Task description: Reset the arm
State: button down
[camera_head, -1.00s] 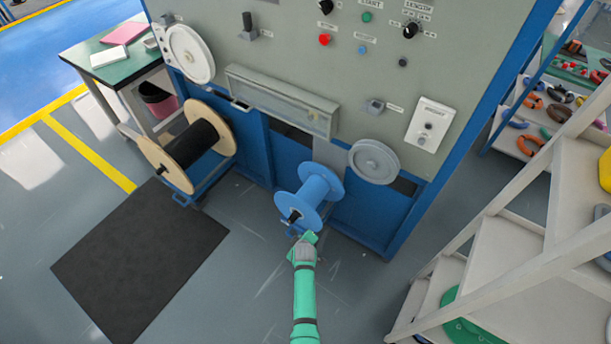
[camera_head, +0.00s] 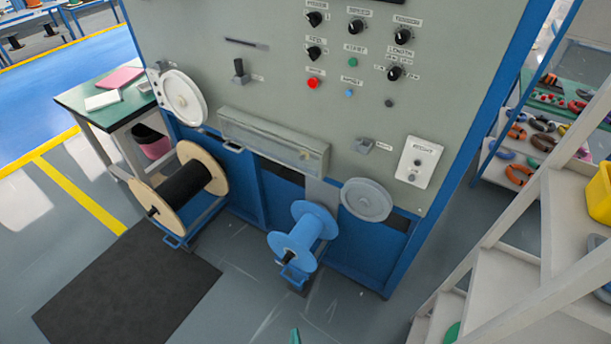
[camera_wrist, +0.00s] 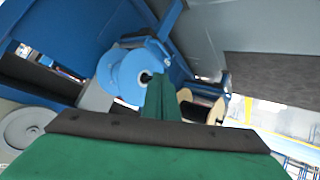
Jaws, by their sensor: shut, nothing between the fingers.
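My gripper (camera_wrist: 160,98) shows in the wrist view as green fingers closed together, with nothing between them. In the head view only a small green tip of my arm (camera_head: 295,336) shows at the bottom edge. The blue spool (camera_head: 303,236) sits on its holder at the foot of the grey machine panel (camera_head: 290,70). In the wrist view the blue spool (camera_wrist: 130,72) is behind the fingers, which overlap its right side in the picture; I see no hold on it.
A wooden spool with black cable (camera_head: 182,188) stands left of the blue spool. White shelving steps (camera_head: 505,265) stand at the right. A green-topped table (camera_head: 100,100) is at the left. A dark mat (camera_head: 125,285) and open floor lie in front.

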jog(key=s+d+r+m+t, duration=0.1)
jog(key=s+r, duration=0.5)
jog(key=r, duration=0.4)
jog(key=s+d+r+m+t, duration=0.1)
jog(key=s+r+m+t, duration=0.1)
jog(key=s+r, duration=0.4)
jog(key=s+d+r+m+t, duration=0.1)
jog(key=s+r, duration=0.5)
jog(key=r, duration=0.9)
jog(key=shift+s+d+r+m+h, duration=0.2)
jog(key=shift+m+h, duration=0.2)
jog(key=shift+m, duration=0.3)
